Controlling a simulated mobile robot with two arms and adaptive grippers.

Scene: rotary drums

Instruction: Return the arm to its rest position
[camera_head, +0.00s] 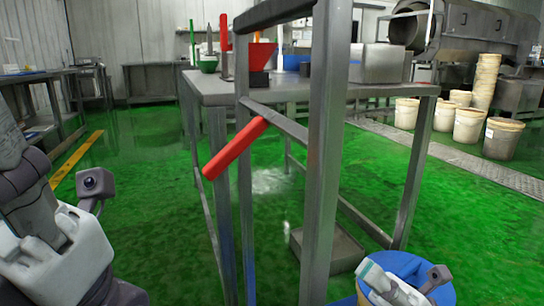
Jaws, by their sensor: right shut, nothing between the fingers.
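My right gripper (392,285) is at the bottom right, in front of a blue round container (432,285), and is shut and empty. Its small camera stands beside it. My left arm comes in from the left edge, with its white wrist part (60,255) and camera low in the picture. The left fingers are not visible, so I cannot tell their state. A grey metal frame (322,150) with a red handle (235,148) stands upright between my two arms, apart from the left one.
Several white buckets (468,125) stand at the right near a large drum (410,25). Green floor (140,150) is open at left of centre.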

